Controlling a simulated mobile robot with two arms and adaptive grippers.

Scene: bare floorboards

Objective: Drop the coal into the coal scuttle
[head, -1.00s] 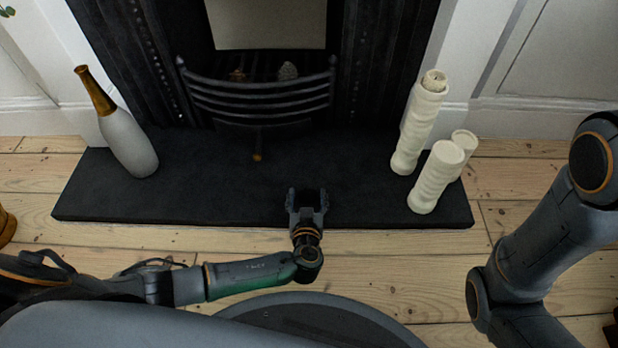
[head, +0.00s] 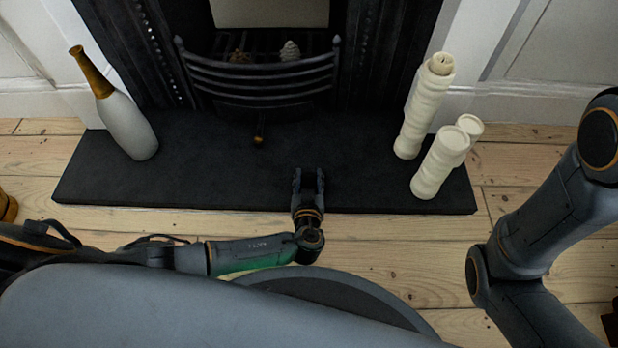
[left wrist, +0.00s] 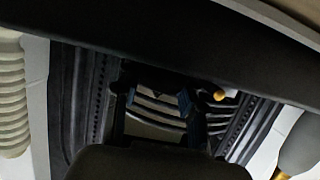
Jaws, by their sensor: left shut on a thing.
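My left gripper (head: 308,184) is over the front edge of the black hearth. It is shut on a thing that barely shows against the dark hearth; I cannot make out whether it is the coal. Its fingers also show in the left wrist view (left wrist: 156,105), with the fireplace beyond them. No coal scuttle shows clearly. A golden-brown thing (head: 7,207) is cut off at the left edge of the head view, and I cannot tell what it is. My right arm comes in from the right; its gripper is out of view.
The black hearth (head: 200,180) is largely bare in the middle. A grey bottle-shaped vase (head: 128,125) stands at its left. White candles (head: 416,115) stand at its right. The barred grate (head: 260,82) is behind, with two small cone-like things in it.

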